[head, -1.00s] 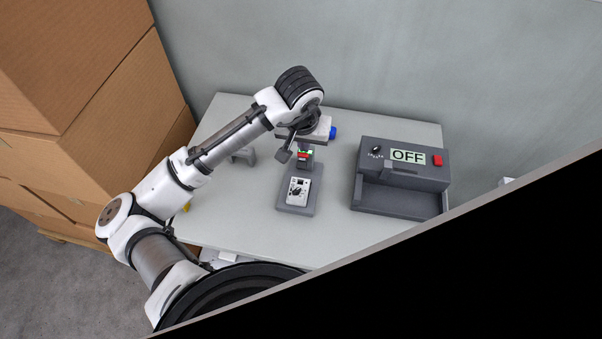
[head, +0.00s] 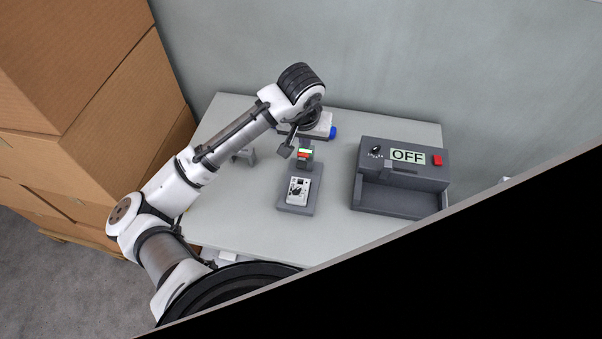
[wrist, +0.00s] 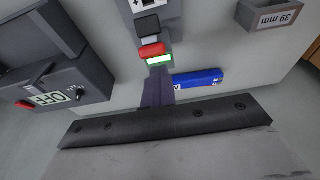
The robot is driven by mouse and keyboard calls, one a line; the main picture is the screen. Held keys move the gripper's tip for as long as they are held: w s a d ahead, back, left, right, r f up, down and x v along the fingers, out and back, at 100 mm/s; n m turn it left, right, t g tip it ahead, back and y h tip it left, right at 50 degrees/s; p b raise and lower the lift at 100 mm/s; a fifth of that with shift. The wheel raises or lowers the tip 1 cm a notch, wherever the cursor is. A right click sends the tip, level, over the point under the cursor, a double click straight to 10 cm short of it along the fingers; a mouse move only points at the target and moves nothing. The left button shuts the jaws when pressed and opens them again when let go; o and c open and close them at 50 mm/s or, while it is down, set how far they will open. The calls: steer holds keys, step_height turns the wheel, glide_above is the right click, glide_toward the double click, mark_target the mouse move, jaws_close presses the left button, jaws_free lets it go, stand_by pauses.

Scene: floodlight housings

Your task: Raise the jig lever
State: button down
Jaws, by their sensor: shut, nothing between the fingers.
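The jig (head: 296,208) is a grey base with a pale, dark-marked part on it, in the middle of the table. At its far end are a dark block, a red piece (head: 303,157) and a lit green-white patch. The red piece also shows in the wrist view (wrist: 152,50); it may be the lever's grip, but I cannot tell. My gripper (head: 306,146) points down at the jig's far end. In the wrist view my gripper (wrist: 158,75) has its dark fingers together and empty, their tips close to the green patch (wrist: 159,60). Contact is unclear.
A grey box with an OFF display (head: 408,156) and red button (head: 437,160) stands to the right. A grey bin marked 39 mm (wrist: 272,15) and a blue object (wrist: 198,79) show in the wrist view. The table front is clear. Cardboard boxes (head: 75,90) stand left.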

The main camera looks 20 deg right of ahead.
steer(key=shift+w+d+f, duration=0.1)
steer(key=shift+w+d, duration=0.1)
steer(key=shift+w, duration=0.1)
stand_by(0.4)
steer(key=shift+w+d+f, duration=0.1)
steer(key=shift+w+d, duration=0.05)
steer(key=shift+w, duration=0.05)
steer(key=c, duration=1.5)
jaws_free()
